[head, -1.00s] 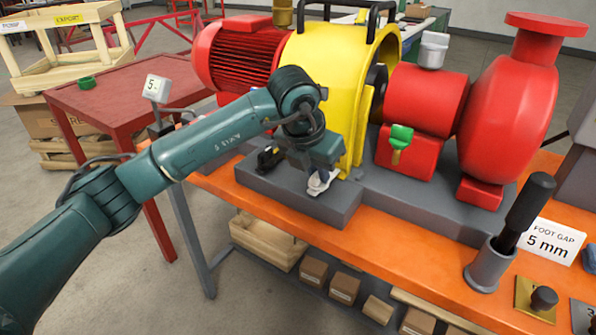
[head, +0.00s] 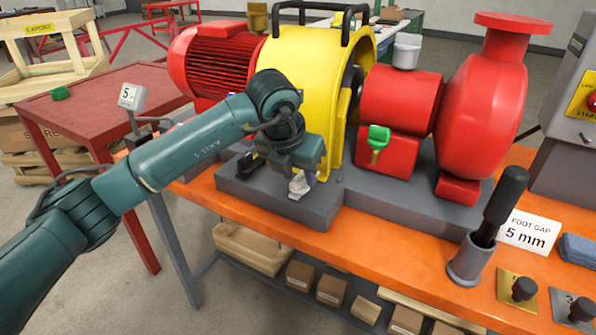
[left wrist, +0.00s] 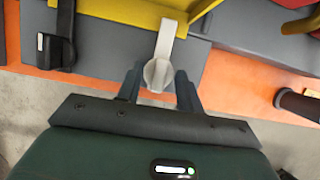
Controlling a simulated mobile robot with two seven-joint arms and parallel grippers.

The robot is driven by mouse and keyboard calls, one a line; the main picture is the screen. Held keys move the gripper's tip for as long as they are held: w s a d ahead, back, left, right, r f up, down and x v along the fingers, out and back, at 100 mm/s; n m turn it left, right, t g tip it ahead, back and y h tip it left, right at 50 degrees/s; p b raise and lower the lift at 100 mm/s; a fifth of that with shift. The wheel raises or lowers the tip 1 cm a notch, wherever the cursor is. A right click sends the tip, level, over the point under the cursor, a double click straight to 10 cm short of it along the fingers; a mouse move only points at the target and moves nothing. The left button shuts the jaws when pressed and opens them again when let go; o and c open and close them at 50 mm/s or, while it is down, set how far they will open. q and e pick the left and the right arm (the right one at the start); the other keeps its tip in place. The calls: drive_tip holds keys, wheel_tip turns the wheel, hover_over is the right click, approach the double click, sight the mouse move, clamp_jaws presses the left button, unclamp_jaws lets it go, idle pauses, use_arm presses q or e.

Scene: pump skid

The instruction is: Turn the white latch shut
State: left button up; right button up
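The white latch (left wrist: 158,73) has a round knob and a flat pale arm. In the left wrist view the arm runs up from the knob to the yellow guard's edge (left wrist: 185,10). My left gripper (left wrist: 160,85) has one finger on each side of the knob. Both fingers appear to touch it, with no clear gap. In the head view my left gripper (head: 302,178) is low at the front of the yellow guard (head: 312,80), and the latch (head: 300,186) shows only partly beneath it. My right gripper is not in view.
A black clamp-like part (head: 250,162) sits left of the gripper on the grey base (head: 318,210). A green-handled valve (head: 378,140) and red pump (head: 485,120) stand to the right. A black handle in a grey cup (head: 490,230) stands at the orange bench's front right.

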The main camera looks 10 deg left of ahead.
use_arm(q)
drive_tip(key=v, duration=1.3)
drive_tip(key=shift+s+r, duration=0.1)
drive_tip(key=shift+r, duration=0.05)
